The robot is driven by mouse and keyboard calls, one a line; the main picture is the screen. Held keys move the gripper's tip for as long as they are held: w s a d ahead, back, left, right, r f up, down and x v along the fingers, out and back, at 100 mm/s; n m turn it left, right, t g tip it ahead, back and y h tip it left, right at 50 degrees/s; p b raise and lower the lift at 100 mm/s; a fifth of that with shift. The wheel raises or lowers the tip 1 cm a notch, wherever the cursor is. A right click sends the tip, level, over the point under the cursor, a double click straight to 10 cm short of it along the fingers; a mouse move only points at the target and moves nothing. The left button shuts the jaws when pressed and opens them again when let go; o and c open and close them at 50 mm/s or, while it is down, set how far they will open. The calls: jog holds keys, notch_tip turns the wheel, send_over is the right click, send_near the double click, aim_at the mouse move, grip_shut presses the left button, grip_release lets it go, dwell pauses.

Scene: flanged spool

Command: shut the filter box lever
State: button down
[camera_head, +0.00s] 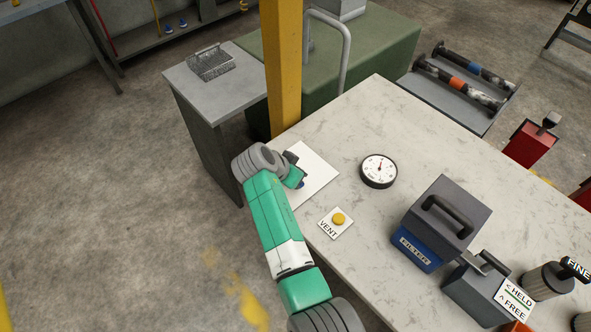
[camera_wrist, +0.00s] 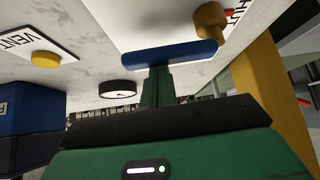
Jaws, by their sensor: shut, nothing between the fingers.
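The filter box (camera_head: 440,222), dark grey above with a black handle and a blue FILTER panel, stands on the bench. A blue lever bar (camera_wrist: 140,60) on a brass-coloured pivot (camera_wrist: 211,22) sits on a white plate by the bench's left edge, apart from the box; the plate's lettering is partly cut off, ending in "HUT". In the head view my arm mostly covers the lever. My gripper (camera_wrist: 158,72) is shut and empty, its fingertips right at the bar; whether they touch it I cannot tell. It also shows over the plate in the head view (camera_head: 298,178).
A VENT plate with a yellow button (camera_head: 339,218) and a round gauge (camera_head: 379,170) lie nearby on the pale bench (camera_head: 350,120). A yellow post (camera_head: 284,70) rises beside the bench corner.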

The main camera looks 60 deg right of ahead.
jog(key=shift+f, duration=0.1)
jog(key=d+b, duration=0.1)
jog(key=s+d+b, duration=0.1)
jog(key=shift+d+f, duration=0.2)
jog(key=shift+d, duration=0.2)
jog(key=shift+d+r+p, duration=0.2)
jog(key=shift+r+p, duration=0.05)
jog(key=shift+r, duration=0.25)
jog(key=shift+d+r+p, duration=0.15)
jog(key=shift+r+p, duration=0.05)
jog(key=shift+r, duration=0.25)
jog(key=v, duration=0.2)
jog(key=p+v, duration=0.1)
jog(key=v, duration=0.2)
jog(key=p+v, duration=0.1)
jog(key=v, duration=0.1)
jog(key=shift+w+a+r, duration=0.15)
jog(key=shift+w+a, duration=0.1)
jog(key=shift+w, duration=0.05)
jog(key=shift+w+a+r, duration=0.1)
jog(key=shift+a+r, duration=0.25)
jog(key=shift+a, duration=0.05)
